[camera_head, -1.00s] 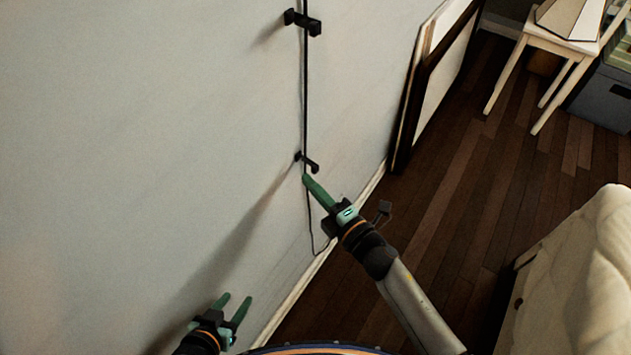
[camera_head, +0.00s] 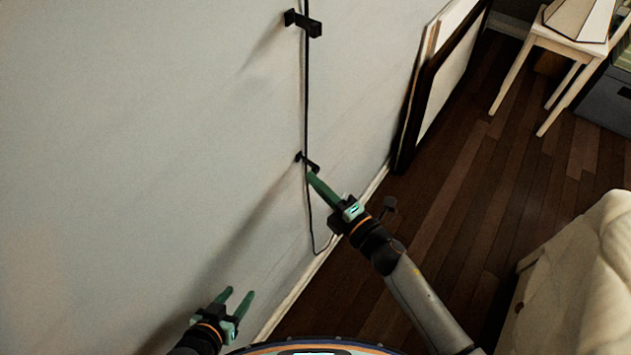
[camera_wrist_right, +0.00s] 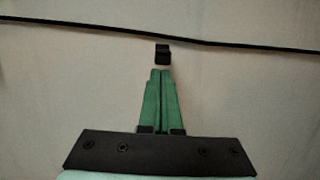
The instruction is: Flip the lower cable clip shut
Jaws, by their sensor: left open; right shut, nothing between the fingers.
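The lower cable clip (camera_head: 308,162) is a small black piece on the wall beside the black cable (camera_head: 306,100). The upper cable clip (camera_head: 303,23) is larger in view, higher on the same cable. My right gripper (camera_head: 311,175) is shut and empty, its green fingertips just below the lower clip. In the right wrist view the shut fingers (camera_wrist_right: 161,72) point at the dark lower clip (camera_wrist_right: 162,54), with the cable (camera_wrist_right: 100,27) running past beyond it. I cannot tell whether the fingertips touch the clip. My left gripper (camera_head: 238,293) is open and empty, low at the left.
The pale wall (camera_head: 150,120) is bare around the cable. Framed pictures (camera_head: 440,75) lean on the wall to the right. A chair (camera_head: 570,45) stands at the top right and a bed (camera_head: 585,260) at the lower right. Dark wooden floor (camera_head: 475,180) lies between.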

